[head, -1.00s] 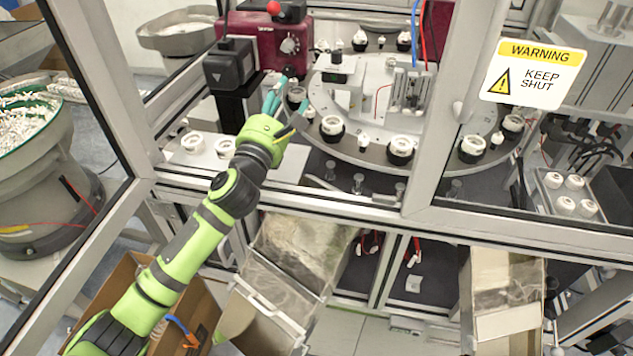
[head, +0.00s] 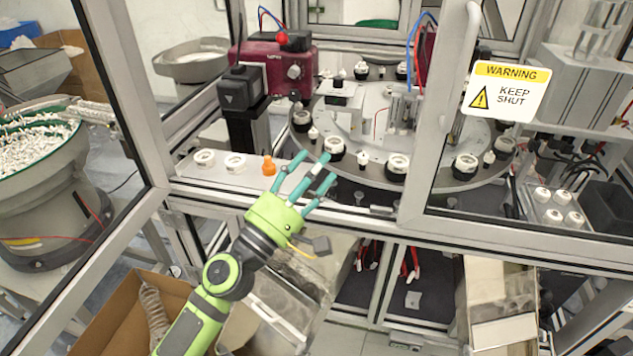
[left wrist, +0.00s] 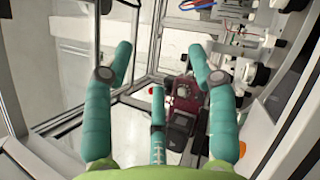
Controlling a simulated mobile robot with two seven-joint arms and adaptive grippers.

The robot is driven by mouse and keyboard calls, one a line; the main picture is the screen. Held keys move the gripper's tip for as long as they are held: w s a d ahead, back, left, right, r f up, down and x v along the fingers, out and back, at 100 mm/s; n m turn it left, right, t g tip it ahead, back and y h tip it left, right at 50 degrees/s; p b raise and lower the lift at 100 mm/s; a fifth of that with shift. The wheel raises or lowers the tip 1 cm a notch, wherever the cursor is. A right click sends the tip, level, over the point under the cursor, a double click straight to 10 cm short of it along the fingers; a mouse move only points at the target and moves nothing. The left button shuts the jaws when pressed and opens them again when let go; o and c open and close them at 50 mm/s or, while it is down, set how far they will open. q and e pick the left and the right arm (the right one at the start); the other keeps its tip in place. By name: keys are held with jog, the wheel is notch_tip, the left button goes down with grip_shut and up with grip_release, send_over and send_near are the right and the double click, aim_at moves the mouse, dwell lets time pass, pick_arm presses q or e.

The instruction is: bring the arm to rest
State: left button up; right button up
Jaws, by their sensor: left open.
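My left gripper (head: 314,168), green with teal fingers, is open and empty in the head view. Its fingers point up and right, in front of the turntable's near edge. In the left wrist view its three fingers (left wrist: 158,80) are spread with nothing between them, and the dark red machine shows beyond. My right gripper is in neither view.
An orange part (head: 269,166) and two white rings (head: 219,160) stand on the front ledge. The turntable (head: 375,180) carries several black-and-white parts. A frame post (head: 438,115) and a warning-signed door (head: 505,92) stand to the right. A cardboard box (head: 104,318) is below.

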pick_arm(q)
jog(key=shift+s+d+f+m+g, duration=0.2)
jog(key=shift+s+m+g, duration=0.2)
jog(key=shift+s+m, duration=0.25)
